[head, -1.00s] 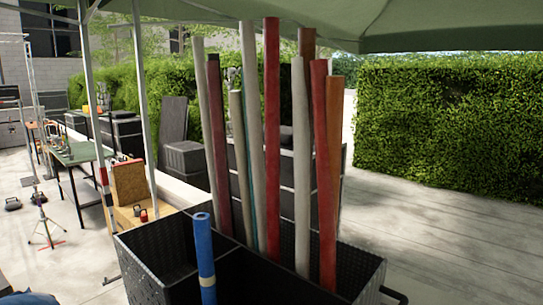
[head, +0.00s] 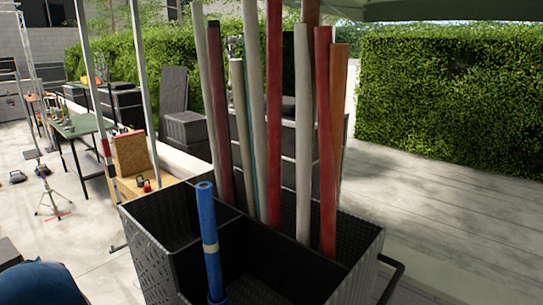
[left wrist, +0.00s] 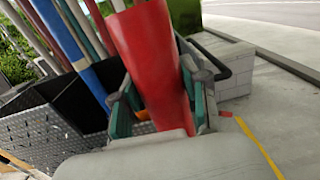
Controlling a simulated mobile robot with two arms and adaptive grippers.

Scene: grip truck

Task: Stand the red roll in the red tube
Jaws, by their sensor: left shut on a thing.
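My left gripper (left wrist: 160,95) is shut on a thick red roll (left wrist: 148,55) in the left wrist view, with teal-padded fingers on both sides of it. Neither this roll nor my grippers show in the head view. A black textured bin (head: 345,265) stands at centre in the head view; its wall also shows at left in the left wrist view (left wrist: 30,112). Several long rolls stand in it, some red (head: 273,110). I cannot tell which thing is the red tube.
A blue roll (head: 208,235) with a pale band stands at the bin's near side. Grey rolls (head: 303,140) and an orange-brown roll (head: 338,100) lean in the back. A tent pole (head: 140,80) stands behind left. Pavement at right (head: 450,240) is clear.

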